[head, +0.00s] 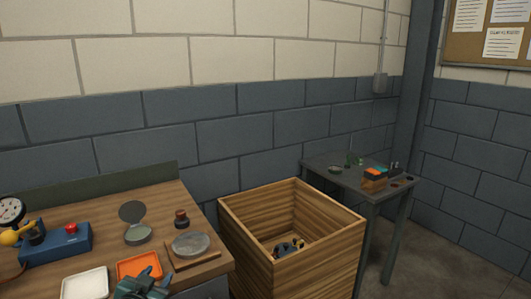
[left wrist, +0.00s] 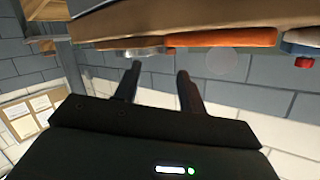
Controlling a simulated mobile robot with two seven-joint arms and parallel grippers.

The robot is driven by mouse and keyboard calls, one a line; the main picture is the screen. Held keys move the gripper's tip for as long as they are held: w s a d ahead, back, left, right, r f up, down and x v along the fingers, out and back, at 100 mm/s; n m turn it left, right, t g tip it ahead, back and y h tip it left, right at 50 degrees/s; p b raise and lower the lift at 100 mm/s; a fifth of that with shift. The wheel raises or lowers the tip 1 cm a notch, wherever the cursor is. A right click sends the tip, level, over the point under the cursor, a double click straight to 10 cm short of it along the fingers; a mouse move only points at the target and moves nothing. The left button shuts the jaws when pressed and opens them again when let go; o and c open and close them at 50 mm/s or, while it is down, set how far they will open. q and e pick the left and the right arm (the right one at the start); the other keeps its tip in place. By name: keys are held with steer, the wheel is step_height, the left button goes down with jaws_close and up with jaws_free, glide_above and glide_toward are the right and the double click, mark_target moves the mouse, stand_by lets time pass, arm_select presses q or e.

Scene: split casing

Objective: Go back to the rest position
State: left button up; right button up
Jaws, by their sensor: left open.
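My left gripper (head: 147,279) shows at the bottom edge of the head view, in front of and partly over the orange tray (head: 130,265). In the left wrist view its two dark fingers (left wrist: 160,72) stand apart with nothing between them, so it is open and empty. That view is tilted over, with the bench edge (left wrist: 185,22) along its top and the orange tray (left wrist: 220,38) just beyond the fingertips. My right gripper is in neither view.
On the wooden bench are a white tray (head: 84,284), a blue device (head: 62,244) with a red button, a grey disc (head: 190,244) on a board, and a brown bottle (head: 181,219). A wooden crate (head: 318,253) stands right of the bench, before a grey side table (head: 345,178).

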arm_select(q)
steer(key=s+d+f+g+h, duration=0.1)
steer(key=s+d+f, duration=0.3)
steer(key=s, duration=0.6)
steer(key=s+d+f+g+h, duration=0.1)
steer(key=s+d+f, duration=0.3)
steer(key=s, duration=0.5)
steer(key=s+d+f+g+h, duration=0.1)
steer(key=s+d, duration=0.4)
steer(key=s, duration=0.5)
step_height(320, 180, down, 3)
steer(key=shift+s+r+n+g, duration=0.1)
steer(key=shift+s+n+g, duration=0.3)
steer(key=shift+g, duration=0.3)
